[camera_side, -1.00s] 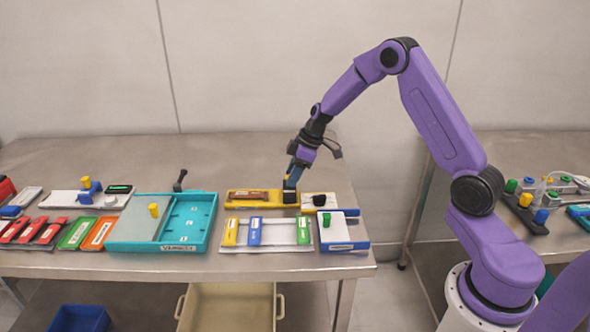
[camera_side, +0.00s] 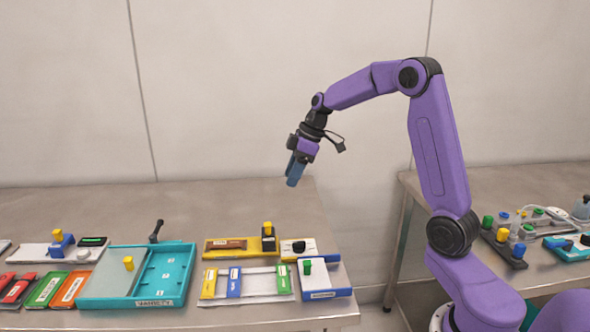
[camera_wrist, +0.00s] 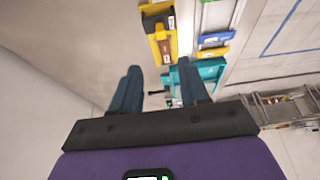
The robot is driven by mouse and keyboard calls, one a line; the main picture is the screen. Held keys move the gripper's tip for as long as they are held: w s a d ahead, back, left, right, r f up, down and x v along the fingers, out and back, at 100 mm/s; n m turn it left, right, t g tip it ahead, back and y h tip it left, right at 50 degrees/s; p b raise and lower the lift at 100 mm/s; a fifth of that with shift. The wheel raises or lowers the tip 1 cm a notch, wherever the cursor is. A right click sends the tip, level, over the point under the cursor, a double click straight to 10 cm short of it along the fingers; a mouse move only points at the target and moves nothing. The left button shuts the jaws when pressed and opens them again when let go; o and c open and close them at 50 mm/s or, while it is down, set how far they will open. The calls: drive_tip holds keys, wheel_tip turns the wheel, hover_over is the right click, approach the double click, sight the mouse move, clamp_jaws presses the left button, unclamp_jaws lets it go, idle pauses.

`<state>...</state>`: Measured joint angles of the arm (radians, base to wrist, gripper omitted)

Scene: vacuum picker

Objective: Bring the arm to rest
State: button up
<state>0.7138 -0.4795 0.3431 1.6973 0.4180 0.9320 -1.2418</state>
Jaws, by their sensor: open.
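My gripper (camera_side: 293,181) hangs in the air above the back right part of the steel table (camera_side: 60,205), pointing down and empty. In the wrist view its two blue fingers (camera_wrist: 160,82) stand apart with nothing between them. Below it is a yellow tray (camera_side: 222,254) with a brown labelled bar and a black block (camera_side: 268,243) topped by a yellow knob (camera_side: 267,227). The yellow tray (camera_wrist: 152,28) also shows in the wrist view, beyond the fingers. The gripper is clear of everything on the table.
A teal tray (camera_side: 182,248) with a yellow knob and a dark lever (camera_side: 157,230) sit to the left. Colored label holders (camera_side: 247,284) and a blue-edged block (camera_side: 325,280) lie in front. A second table (camera_side: 470,180) stands right. The air around the gripper is free.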

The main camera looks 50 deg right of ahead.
drive_tip(key=shift+s+d+r, duration=0.2)
drive_tip(key=shift+r, duration=0.35)
drive_tip(key=shift+a, duration=0.15)
